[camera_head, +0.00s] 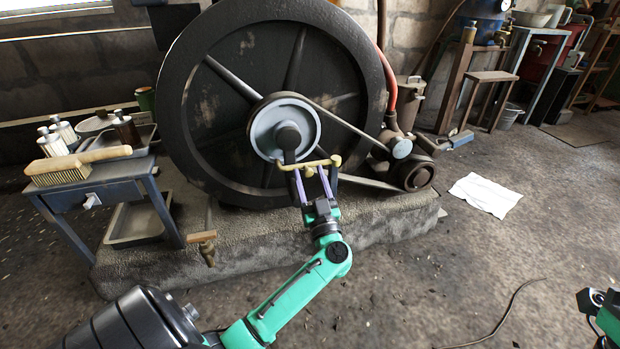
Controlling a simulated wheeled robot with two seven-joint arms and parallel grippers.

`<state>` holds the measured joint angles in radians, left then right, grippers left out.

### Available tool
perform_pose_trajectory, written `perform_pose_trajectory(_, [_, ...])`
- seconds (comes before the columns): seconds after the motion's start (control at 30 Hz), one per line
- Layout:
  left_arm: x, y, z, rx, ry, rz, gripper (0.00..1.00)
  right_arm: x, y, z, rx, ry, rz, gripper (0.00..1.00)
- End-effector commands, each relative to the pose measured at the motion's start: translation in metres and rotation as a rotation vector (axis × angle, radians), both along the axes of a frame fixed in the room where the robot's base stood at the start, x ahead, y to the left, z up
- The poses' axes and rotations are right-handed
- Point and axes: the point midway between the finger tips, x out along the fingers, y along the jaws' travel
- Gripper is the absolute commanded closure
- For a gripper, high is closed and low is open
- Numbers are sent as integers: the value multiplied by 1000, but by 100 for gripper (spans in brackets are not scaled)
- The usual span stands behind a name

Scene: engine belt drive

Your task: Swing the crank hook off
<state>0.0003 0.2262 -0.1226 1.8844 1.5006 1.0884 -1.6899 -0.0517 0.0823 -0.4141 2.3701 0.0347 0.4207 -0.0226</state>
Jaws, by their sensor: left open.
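The crank hook (290,156) is a dark arm at the hub of the grey pulley (266,127), in front of the large dark flywheel (225,150). A yellowish bar handle (310,163) with rounded ends lies across at its lower end. My left gripper (315,172) is open just below the bar, with its two pale purple fingers pointing up at it. I cannot tell whether the fingers touch the bar, and the hook's seat on the hub is too small to make out. Only part of my right arm shows at the lower right edge; its fingers are out of view.
A belt (340,117) runs from the pulley to a small machine (410,172) at the right. The flywheel stands on a rough stone base (245,255). A blue side table (110,191) with a brush (75,165) and bottles is at the left. The floor at the right is mostly open.

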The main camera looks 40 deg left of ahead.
Motion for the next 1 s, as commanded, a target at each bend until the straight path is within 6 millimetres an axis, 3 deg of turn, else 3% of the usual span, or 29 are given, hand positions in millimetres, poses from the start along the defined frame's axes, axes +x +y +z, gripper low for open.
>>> perform_pose_trajectory(0.03, [0, 0, 0, 0, 0, 0, 39, 0, 0, 0, 0, 0, 0, 50])
perform_pose_trajectory(0.07, [0, 0, 0, 0, 0, 0, 47, 0, 0, 0, 0, 1, 0, 50])
perform_pose_trajectory(0.2, [0, 0, 0, 0, 0, 0, 100, 0, 0, 0, 0, 1, 0, 50])
perform_pose_trajectory(1.0, [0, -1, -1, 0, 2, -1, 100, 1, 0, -1, 0, 3, 0, 50])
